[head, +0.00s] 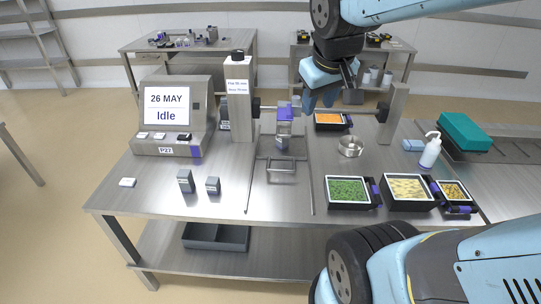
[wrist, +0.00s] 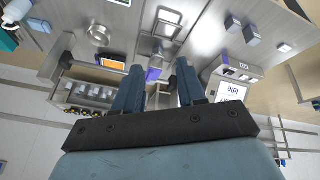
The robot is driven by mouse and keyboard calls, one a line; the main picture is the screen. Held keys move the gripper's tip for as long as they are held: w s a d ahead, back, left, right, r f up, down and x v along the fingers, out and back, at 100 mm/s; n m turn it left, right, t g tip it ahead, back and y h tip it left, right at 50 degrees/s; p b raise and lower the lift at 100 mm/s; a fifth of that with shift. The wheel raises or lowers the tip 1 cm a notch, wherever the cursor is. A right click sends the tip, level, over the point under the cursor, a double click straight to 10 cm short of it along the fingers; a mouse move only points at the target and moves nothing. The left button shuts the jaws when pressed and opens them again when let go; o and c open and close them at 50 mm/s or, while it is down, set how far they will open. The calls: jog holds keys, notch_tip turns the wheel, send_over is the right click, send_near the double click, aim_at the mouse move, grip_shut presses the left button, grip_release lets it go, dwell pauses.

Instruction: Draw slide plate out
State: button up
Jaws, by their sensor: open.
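The slide plate appears as a metal frame with a front bar (head: 282,168), lying between two long rails on the steel table. The same metal frame shows in the wrist view (wrist: 166,28). Behind it in the head view is a purple-topped part (head: 284,112) at the crossbar of the sealer; it shows between my fingers in the wrist view (wrist: 153,74). My gripper (head: 319,100) hangs above the back of the table, right of the purple part. Its fingers (wrist: 157,75) are apart with nothing held. It is clear of the slide plate.
A control box (head: 174,117) reading "Idle" and a white post (head: 240,100) stand left of the rails. Right are an orange-filled tray (head: 331,121), a round metal bowl (head: 351,146), a green-filled tray (head: 347,191) and a pump bottle (head: 430,150). Small grey blocks (head: 186,181) sit front left.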

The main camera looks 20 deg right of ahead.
jog(key=w+f+n+g+h, duration=0.1)
jog(key=w+f+n, duration=0.5)
jog(key=w+f, duration=0.45)
jog(key=n+g+y, duration=0.1)
jog(key=n+g, duration=0.1)
jog(key=n, duration=0.5)
send_near(278, 170)
jog(key=f, duration=0.2)
jog(key=w+f, duration=0.1)
jog(key=f, duration=0.2)
jog(key=d+f, duration=0.1)
jog(key=f, duration=0.2)
jog(key=shift+w, duration=0.2)
jog(key=shift+c, duration=0.3)
grip_shut()
